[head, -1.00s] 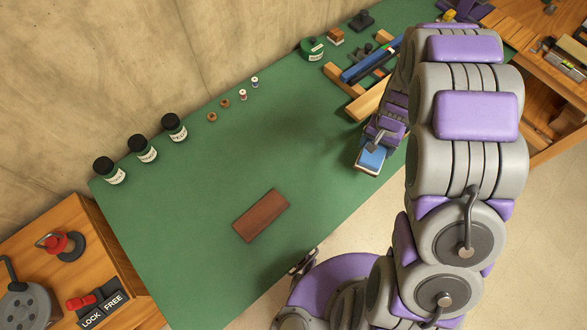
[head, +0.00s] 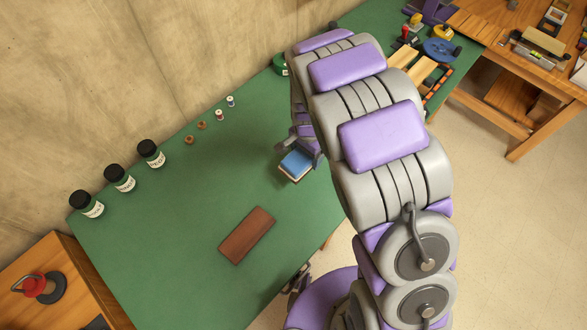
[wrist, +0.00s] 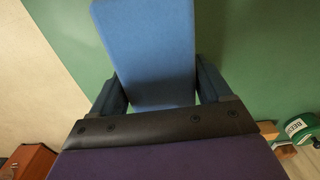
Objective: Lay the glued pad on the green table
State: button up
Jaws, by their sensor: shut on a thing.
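The glued pad, a blue block with a pale underside, shows in the head view (head: 297,163). My gripper (head: 305,148) is shut on it, with the pad jutting out beyond the fingers. In the wrist view the blue pad (wrist: 148,45) lies between the two dark fingers of my gripper (wrist: 158,90). The pad appears to be held above the green table (head: 190,220), near its front edge; the exact height is hard to tell. The pad's underside is mostly hidden.
A flat brown slab (head: 247,235) lies on the table, down and left of the pad. Several black-capped jars (head: 120,178) and small spools (head: 221,115) line the wall side. The table between them is clear. My arm hides part of the table's far end.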

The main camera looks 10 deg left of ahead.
jog(key=d+f, duration=0.1)
jog(key=f, duration=0.2)
jog(key=shift+d+f+b, duration=0.15)
jog(key=shift+d+b, duration=0.2)
jog(key=shift+d, duration=0.05)
jog(key=a+f, duration=0.2)
jog(key=f, duration=0.1)
jog(key=a+f+b, duration=0.1)
jog(key=f, duration=0.1)
jog(key=shift+a, duration=0.25)
jog(key=shift+s+d, duration=0.1)
jog(key=shift+d, duration=0.15)
jog(key=shift+c, duration=0.4)
jog(key=shift+d+r, duration=0.15)
jog(key=shift+d, duration=1.05)
jog(key=o, duration=0.9)
jog(key=shift+c, duration=0.2)
jog(key=shift+o, duration=1.4)
jog(key=shift+a, duration=1.05)
jog(key=shift+d, duration=0.6)
jog(key=shift+a+r, duration=0.1)
jog(key=shift+r, duration=0.15)
notch_tip(320, 180, up, 11)
jog(key=p, duration=0.2)
jog(key=shift+r+p, duration=0.1)
jog(key=shift+p, duration=0.3)
jog(key=shift+a+r, duration=0.2)
jog(key=shift+r, duration=0.1)
